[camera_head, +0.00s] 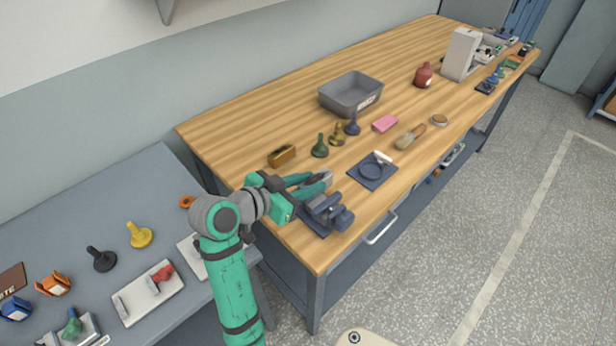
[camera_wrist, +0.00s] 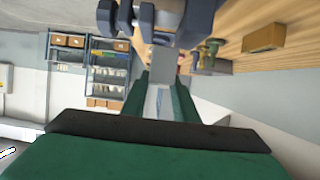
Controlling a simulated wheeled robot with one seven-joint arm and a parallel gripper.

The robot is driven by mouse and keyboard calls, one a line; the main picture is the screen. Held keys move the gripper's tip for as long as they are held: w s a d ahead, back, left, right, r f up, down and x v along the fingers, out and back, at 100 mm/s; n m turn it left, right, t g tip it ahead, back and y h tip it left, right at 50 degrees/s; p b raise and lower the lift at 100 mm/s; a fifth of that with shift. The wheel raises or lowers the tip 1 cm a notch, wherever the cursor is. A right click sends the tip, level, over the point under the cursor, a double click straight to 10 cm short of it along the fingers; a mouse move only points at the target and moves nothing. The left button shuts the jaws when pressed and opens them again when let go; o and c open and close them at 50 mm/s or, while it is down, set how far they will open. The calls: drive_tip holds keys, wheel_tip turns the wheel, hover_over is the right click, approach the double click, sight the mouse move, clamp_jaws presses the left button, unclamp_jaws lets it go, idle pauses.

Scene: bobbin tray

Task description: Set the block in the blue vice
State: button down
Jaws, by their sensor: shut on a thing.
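My gripper (camera_head: 316,183) reaches over the near end of the wooden bench and is shut on a small grey block (camera_head: 326,177). In the wrist view the block (camera_wrist: 165,59) sits between my green fingertips (camera_wrist: 160,82). The blue vice (camera_head: 328,213) stands on a dark plate at the bench's near edge, just below and in front of the block in the head view. In the wrist view parts of the vice (camera_wrist: 197,22) fill the top, close beyond the block. I cannot tell whether block and vice touch.
A brass-coloured block (camera_head: 282,156), several knobbed pieces (camera_head: 320,147) and a grey bin (camera_head: 350,104) stand behind my gripper.

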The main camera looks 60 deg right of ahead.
drive_tip(key=shift+f, duration=2.55)
drive_tip(key=c, duration=1.3)
unclamp_jaws()
drive_tip(key=shift+f, duration=0.1)
drive_tip(key=shift+c, duration=0.2)
drive_tip(key=v, duration=1)
drive_tip(key=shift+a, duration=0.35)
drive_tip(key=shift+w, duration=0.1)
